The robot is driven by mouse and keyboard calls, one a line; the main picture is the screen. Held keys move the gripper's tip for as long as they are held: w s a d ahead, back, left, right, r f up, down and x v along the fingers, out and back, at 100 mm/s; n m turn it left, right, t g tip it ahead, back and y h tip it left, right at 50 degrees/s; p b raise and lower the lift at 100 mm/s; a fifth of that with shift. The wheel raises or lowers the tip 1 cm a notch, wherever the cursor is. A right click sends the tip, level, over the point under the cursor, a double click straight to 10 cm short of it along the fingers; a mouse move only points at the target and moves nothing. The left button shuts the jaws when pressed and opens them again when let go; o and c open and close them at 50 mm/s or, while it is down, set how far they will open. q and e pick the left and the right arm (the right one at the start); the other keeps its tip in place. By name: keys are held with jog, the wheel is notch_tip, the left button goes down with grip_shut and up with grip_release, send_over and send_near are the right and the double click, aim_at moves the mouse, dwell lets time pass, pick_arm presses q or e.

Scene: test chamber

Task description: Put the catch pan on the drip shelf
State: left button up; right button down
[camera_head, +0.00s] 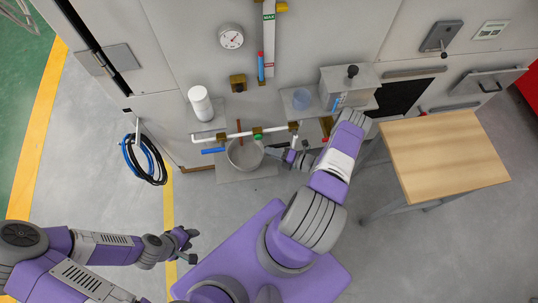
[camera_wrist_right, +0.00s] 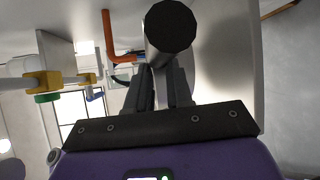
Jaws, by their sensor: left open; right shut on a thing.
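The catch pan (camera_head: 245,154) is a round grey metal pan below the white pipe with the green fitting, seen in the head view. It is over the drip shelf (camera_head: 262,172), a small grey ledge on the wall; I cannot tell whether it touches the shelf. My right gripper (camera_head: 281,154) is at the pan's right side, shut on its handle. In the right wrist view the dark round-ended handle (camera_wrist_right: 170,28) is between the fingers (camera_wrist_right: 158,88); a curved metal surface is behind it. My left gripper (camera_head: 185,240) is open and empty, away from the wall over the floor.
The white pipe (camera_head: 212,138) with a blue end runs just above the pan. A white canister (camera_head: 200,103) stands on a ledge at upper left. A wooden-topped table (camera_head: 445,155) is at right. A black and blue hose coil (camera_head: 145,160) hangs at left.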

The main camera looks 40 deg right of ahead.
jog(key=f, duration=0.1)
jog(key=f+b, duration=0.1)
jog(key=w+f, duration=0.1)
jog(key=shift+w+a+b, duration=0.1)
jog(key=shift+a+b, duration=0.25)
jog(key=shift+b, duration=0.05)
jog(key=shift+f, duration=0.35)
jog(key=shift+r, duration=0.15)
jog(key=c, duration=1)
grip_release()
jog(key=shift+d, duration=0.1)
jog(key=p+v, duration=0.1)
jog(key=v, duration=1.1)
